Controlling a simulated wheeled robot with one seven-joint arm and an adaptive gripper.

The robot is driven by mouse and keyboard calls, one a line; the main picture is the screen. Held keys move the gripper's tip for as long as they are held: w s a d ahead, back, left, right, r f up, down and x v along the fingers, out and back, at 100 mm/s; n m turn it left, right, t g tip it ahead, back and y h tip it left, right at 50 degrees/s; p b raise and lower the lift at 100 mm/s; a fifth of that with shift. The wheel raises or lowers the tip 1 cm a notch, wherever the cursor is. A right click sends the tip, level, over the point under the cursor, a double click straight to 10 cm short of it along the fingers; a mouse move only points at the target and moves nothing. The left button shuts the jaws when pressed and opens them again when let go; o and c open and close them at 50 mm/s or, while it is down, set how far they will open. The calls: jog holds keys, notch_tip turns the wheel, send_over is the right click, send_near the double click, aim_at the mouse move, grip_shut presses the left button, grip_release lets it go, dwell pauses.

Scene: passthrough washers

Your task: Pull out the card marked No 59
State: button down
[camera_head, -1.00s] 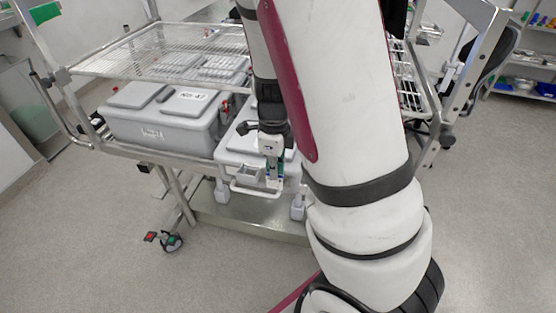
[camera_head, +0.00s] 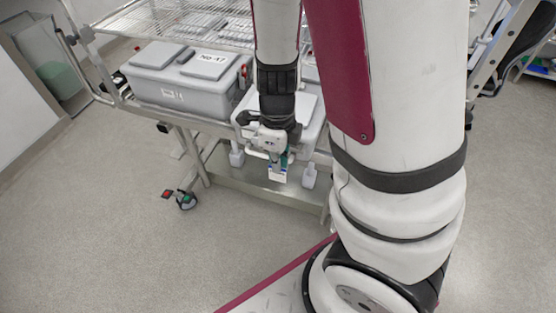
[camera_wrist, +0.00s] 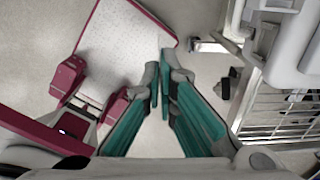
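My gripper (camera_head: 279,157) points down just in front of the right-hand grey bin on the cart. A small white card (camera_head: 278,174) with a blue band hangs below its fingertips; its number is too small to read. In the wrist view the green-padded fingers of my gripper (camera_wrist: 160,74) come together at the tips, with a thin pale edge between them. The right bin (camera_head: 309,103) is partly hidden behind my arm. The front of that bin, where a card holder would show, is mostly covered by my gripper.
A second grey bin (camera_head: 182,90) with a lid sign reading No 47 stands to the left on the same metal cart. A wire shelf (camera_head: 140,24) lies above it. A lower cart shelf (camera_head: 240,186) and caster are below. Open floor lies in front.

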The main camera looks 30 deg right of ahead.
jog(key=shift+r, duration=0.2)
jog(key=shift+r+p, duration=1.1)
jog(key=shift+p, duration=0.1)
jog(key=shift+w, duration=0.1)
